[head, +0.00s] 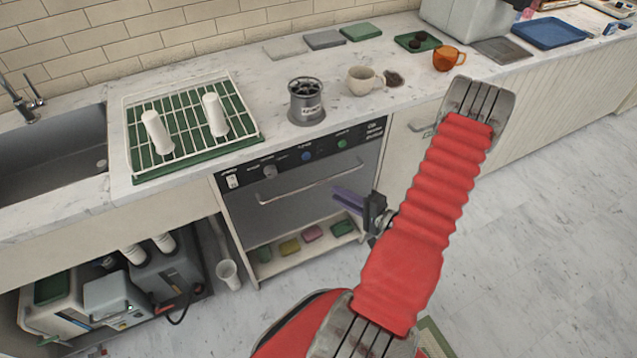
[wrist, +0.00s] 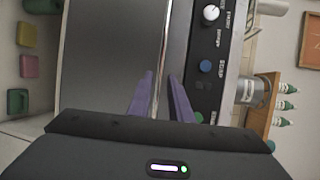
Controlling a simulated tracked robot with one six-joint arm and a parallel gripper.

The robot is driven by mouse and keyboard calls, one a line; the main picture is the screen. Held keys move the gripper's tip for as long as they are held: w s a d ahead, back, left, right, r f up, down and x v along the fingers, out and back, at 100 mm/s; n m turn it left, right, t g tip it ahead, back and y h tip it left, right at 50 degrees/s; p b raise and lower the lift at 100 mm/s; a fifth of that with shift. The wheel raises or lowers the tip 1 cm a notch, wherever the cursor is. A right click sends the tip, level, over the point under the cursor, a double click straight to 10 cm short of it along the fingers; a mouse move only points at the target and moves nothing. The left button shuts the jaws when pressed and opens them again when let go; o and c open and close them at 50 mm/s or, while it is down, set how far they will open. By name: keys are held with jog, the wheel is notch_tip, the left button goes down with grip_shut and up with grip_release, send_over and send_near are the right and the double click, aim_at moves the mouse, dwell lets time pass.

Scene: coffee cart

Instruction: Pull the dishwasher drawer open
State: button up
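The dishwasher drawer (head: 285,215) is a grey front under the counter, below a black control panel (head: 320,148), and looks shut. Its thin metal handle bar (head: 300,185) runs across the upper front. In the wrist view the handle bar (wrist: 164,35) runs upright in the picture, lined up with the gap between my fingers. My gripper (head: 340,195) has purple fingers and is in front of the handle's right part. The wrist view shows the fingers (wrist: 160,75) apart, with nothing gripped. How far the fingertips reach around the bar is unclear.
An open shelf (head: 310,246) with coloured cloths lies below the drawer. The marble floor (head: 540,220) on the right is clear.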

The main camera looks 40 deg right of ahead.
aim_at(317, 182)
jog(key=x, duration=1)
jog(key=shift+c, duration=0.6)
jog(key=shift+s, duration=0.1)
grip_shut()
